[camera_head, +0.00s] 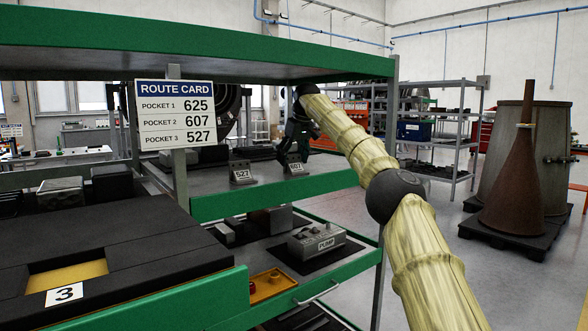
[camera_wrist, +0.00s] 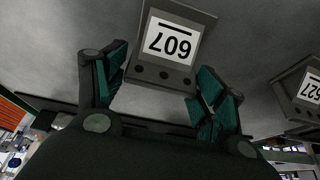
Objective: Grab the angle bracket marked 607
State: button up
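The angle bracket marked 607 (camera_head: 296,169) stands on the grey upper shelf, near its front edge. In the wrist view the 607 bracket (camera_wrist: 168,42) appears upside down, with a white label and a row of dark holes along one edge. My gripper (camera_head: 292,148) is just behind and above it in the head view. In the wrist view my gripper (camera_wrist: 164,72) is open, with one green-padded finger on each side of the bracket's holed edge. Gaps seem to show on both sides; contact is hard to judge.
Another bracket marked 527 (camera_head: 242,176) stands left of the 607 one. The route card (camera_head: 176,114) hangs on a post further left. A green beam (camera_head: 190,50) runs above the shelf. A pump box (camera_head: 316,241) sits on the lower shelf, and a black pocketed tray (camera_head: 120,256) is at left.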

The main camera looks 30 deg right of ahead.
jog(key=c, duration=0.5)
jog(key=shift+s+r, duration=0.1)
